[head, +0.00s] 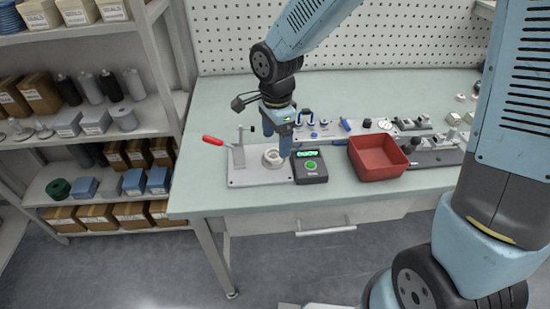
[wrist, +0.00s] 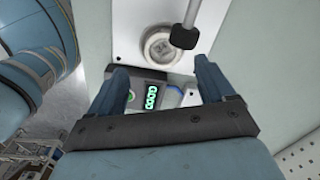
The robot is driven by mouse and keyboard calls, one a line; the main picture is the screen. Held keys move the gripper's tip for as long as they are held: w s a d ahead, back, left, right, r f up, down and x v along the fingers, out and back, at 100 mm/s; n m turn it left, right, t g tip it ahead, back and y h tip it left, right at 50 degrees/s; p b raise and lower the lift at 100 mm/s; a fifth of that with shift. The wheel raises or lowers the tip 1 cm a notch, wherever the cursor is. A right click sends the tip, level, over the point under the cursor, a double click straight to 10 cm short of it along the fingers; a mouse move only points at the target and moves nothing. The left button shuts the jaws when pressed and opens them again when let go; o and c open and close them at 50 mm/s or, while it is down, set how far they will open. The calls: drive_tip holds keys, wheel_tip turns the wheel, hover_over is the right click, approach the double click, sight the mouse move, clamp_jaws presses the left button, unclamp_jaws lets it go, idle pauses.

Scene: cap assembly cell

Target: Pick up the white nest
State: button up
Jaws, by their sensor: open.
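The white nest (head: 272,158) is a small round ring on the pale base plate of the toggle-clamp fixture (head: 242,176). It also shows in the wrist view (wrist: 160,48) as a round piece with a recessed centre, at the top middle. The clamp's dark rubber tip (wrist: 183,37) hangs beside or over its right edge there. My gripper (head: 284,145) points down right beside the nest in the head view. In the wrist view my gripper (wrist: 165,78) shows two blue fingers spread apart with nothing between them; the nest lies beyond the fingertips.
The clamp's red handle (head: 213,140) sticks out left. A black box with a green display (head: 310,167) stands right of the fixture. A red bin (head: 378,158) and several small parts lie further right. The bench's (head: 225,115) back left is clear.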

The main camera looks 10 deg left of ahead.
sight(274, 156)
drive_tip(key=f, duration=0.3)
drive_tip(key=shift+w+a+f, duration=0.1)
drive_tip(key=shift+w+a, duration=0.05)
drive_tip(key=shift+a, duration=0.15)
drive_tip(key=shift+f, duration=0.75)
drive_tip(key=shift+c, duration=0.5)
drive_tip(key=c, duration=1.1)
